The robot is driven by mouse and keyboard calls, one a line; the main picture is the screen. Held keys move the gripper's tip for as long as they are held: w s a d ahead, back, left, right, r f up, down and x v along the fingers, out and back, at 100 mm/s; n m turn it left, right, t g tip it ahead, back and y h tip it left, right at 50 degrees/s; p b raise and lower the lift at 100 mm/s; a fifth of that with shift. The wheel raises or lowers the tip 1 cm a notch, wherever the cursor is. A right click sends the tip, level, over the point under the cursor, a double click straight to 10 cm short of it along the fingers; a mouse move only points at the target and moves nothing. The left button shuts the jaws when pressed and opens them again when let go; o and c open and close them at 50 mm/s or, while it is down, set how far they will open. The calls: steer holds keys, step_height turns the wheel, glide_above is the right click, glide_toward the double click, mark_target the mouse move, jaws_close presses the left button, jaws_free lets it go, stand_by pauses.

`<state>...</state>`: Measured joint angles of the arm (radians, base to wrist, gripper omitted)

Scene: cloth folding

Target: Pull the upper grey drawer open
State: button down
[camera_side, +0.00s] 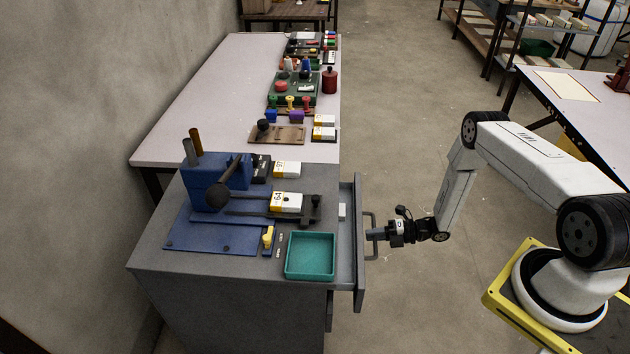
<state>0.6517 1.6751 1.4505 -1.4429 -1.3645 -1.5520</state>
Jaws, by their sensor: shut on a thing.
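The upper grey drawer (359,275) is on the right side of the grey cabinet (230,310) and stands partly open. A gap shows between its front and the cabinet body, and a small light object (342,211) is visible inside. A bar handle (373,224) sticks out from the drawer front. My gripper (375,235) reaches in from the right and is shut on the handle. The exact contact of the fingertips is small and hard to see.
On the cabinet top are a blue machine (206,184), a teal tray (311,273) and white-yellow boxes (286,202). A lower drawer edge (329,312) shows below. A long table (210,110) with several items stands behind. Open floor lies around my arm; another table (590,110) is at right.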

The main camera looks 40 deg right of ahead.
steer(key=f+v, duration=0.1)
steer(key=v, duration=0.6)
steer(key=shift+s+d+f, duration=0.2)
steer(key=shift+d+f, duration=0.05)
steer(key=shift+d, duration=0.1)
steer(key=c, duration=0.7)
jaws_free()
steer(key=shift+a, duration=0.1)
steer(key=v, duration=0.7)
steer(key=shift+s+d, duration=0.25)
steer(key=shift+d, duration=0.05)
